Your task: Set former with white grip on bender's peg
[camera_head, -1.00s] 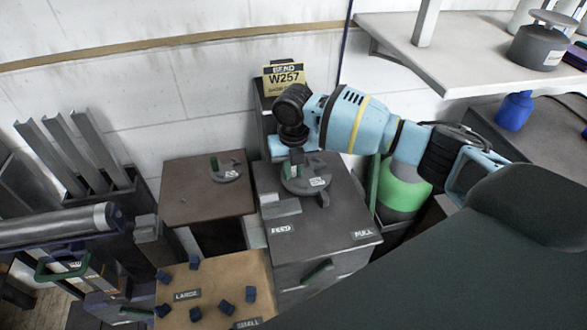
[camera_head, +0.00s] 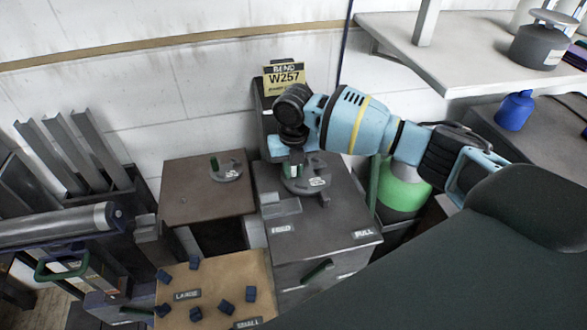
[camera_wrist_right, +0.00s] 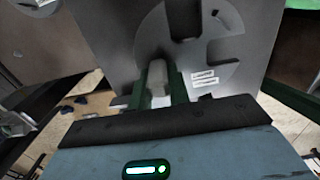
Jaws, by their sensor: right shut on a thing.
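My right gripper (camera_head: 292,170) points down over the bender (camera_head: 340,215), the dark grey block with the "W257" sign behind it. It is shut on the grip of a grey round former (camera_head: 318,184). In the right wrist view the pale grip (camera_wrist_right: 158,82) stands between the green-edged fingers, and the grey former (camera_wrist_right: 222,50) with its dark slot and white label lies below. The former is at the bender's top; whether it rests there or sits on the peg cannot be told, since the gripper hides the middle. My left gripper is not in view.
Another grey former (camera_head: 228,172) with a green grip lies on the brown stand (camera_head: 185,205) to the left. A tan board (camera_head: 225,290) with several blue pieces is in front. A green-and-white cylinder (camera_head: 402,195) stands close right of the bender. A shelf (camera_head: 465,60) juts out at upper right.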

